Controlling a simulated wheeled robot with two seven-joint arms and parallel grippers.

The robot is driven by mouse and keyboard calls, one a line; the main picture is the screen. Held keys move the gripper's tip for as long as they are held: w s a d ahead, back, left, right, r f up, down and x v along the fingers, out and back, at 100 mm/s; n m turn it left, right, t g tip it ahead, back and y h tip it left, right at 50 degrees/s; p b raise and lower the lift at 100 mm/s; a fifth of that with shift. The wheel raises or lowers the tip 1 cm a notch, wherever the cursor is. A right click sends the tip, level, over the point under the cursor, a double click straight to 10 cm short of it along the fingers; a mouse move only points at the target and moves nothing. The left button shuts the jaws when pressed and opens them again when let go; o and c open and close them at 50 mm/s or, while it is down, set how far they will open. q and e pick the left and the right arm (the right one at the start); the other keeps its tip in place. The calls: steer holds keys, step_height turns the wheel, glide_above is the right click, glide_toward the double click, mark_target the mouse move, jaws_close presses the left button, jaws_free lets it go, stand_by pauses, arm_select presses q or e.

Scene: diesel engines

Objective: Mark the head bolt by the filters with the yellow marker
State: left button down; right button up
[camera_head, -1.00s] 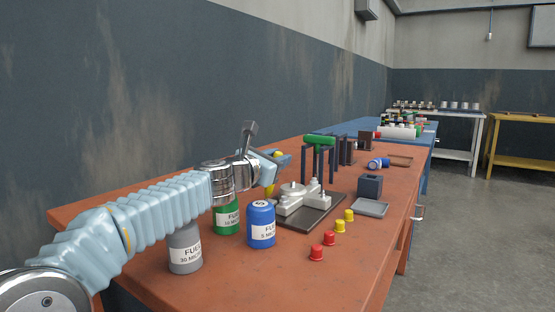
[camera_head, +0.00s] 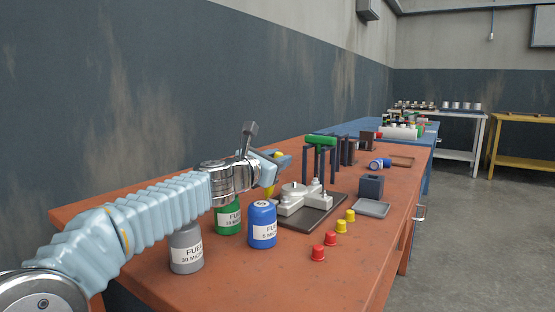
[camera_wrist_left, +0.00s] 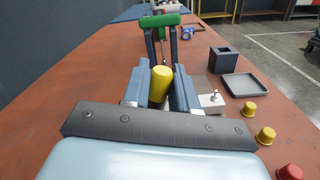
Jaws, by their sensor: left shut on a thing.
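My left gripper (camera_head: 277,165) is shut on the yellow marker (camera_head: 269,190), which points down. The marker also shows between the fingers in the left wrist view (camera_wrist_left: 160,86). They are behind the left side of a light grey metal part with upright bolts (camera_head: 303,203) on a dark plate. Whether the marker's tip touches a bolt cannot be told. The filters stand left of that part: a blue one (camera_head: 262,226), a green one (camera_head: 229,217) and a grey one (camera_head: 186,249). The arm partly covers the green and grey filters. My right gripper is not in view.
A green-handled tool (camera_head: 320,141) stands in a dark rack behind the metal part. Red and yellow caps (camera_head: 331,239) line the front right. A dark block holder (camera_head: 370,187) and a grey tray (camera_head: 371,208) sit further right.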

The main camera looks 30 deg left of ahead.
arm_select(q)
steer(key=shift+r+p, duration=3.2)
steer(key=shift+r, duration=0.15)
steer(key=shift+f, duration=0.1)
